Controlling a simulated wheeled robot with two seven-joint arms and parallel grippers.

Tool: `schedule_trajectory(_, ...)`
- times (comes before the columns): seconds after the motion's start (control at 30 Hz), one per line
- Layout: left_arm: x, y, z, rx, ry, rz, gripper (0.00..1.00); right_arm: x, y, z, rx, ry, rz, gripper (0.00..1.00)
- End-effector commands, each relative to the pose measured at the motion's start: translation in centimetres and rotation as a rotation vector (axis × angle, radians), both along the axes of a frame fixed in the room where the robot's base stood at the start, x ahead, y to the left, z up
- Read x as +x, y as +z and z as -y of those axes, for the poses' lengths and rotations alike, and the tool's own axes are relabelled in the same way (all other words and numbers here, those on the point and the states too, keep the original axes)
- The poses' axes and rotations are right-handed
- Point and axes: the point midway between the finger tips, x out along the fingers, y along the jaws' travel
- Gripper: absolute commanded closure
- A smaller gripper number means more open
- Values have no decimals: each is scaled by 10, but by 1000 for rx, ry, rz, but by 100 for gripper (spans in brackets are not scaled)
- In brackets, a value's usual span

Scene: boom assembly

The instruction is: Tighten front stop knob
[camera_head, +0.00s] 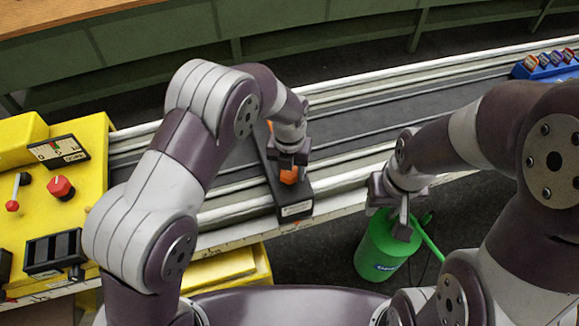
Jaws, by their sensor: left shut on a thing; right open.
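The front stop knob (289,176) is orange and sits near the front end of a dark stop bar (294,205) that lies across the conveyor. My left gripper (288,166) is above the bar and shut on the knob; its fingers hide part of it. My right gripper (398,222) is open and empty, in front of the conveyor and over a green canister.
The conveyor (400,113) runs from left to upper right. A yellow control panel (60,190) with a red knob and lever stands at the left. The green canister (378,255) stands below my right gripper. A blue rack (545,67) sits at the far right.

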Motion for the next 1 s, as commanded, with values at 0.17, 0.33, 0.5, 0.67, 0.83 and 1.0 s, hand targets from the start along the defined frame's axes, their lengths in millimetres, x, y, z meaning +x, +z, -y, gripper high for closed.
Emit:
schedule_trajectory(0.17, -4, -3, -2, 6, 1, -12, 76, 0, 0, 0, 0, 0, 0, 57)
schedule_trajectory(0.33, -3, -2, -1, 4, 1, -8, 20, 0, 0, 0, 0, 0, 0, 57)
schedule_trajectory(0.5, -2, -1, -1, 2, 1, -6, 20, 0, 0, 0, 0, 0, 0, 57)
schedule_trajectory(0.67, 0, 11, 0, 0, 1, -1, 20, 0, -5, 0, 0, 0, 0, 57)
schedule_trajectory(0.83, -1, 54, 0, 0, 1, 1, 20, 0, -17, 0, 0, 0, 0, 57)
schedule_trajectory(1.0, -1, 101, -1, 2, 1, -3, 20, 0, -16, 0, 0, 0, 0, 57)
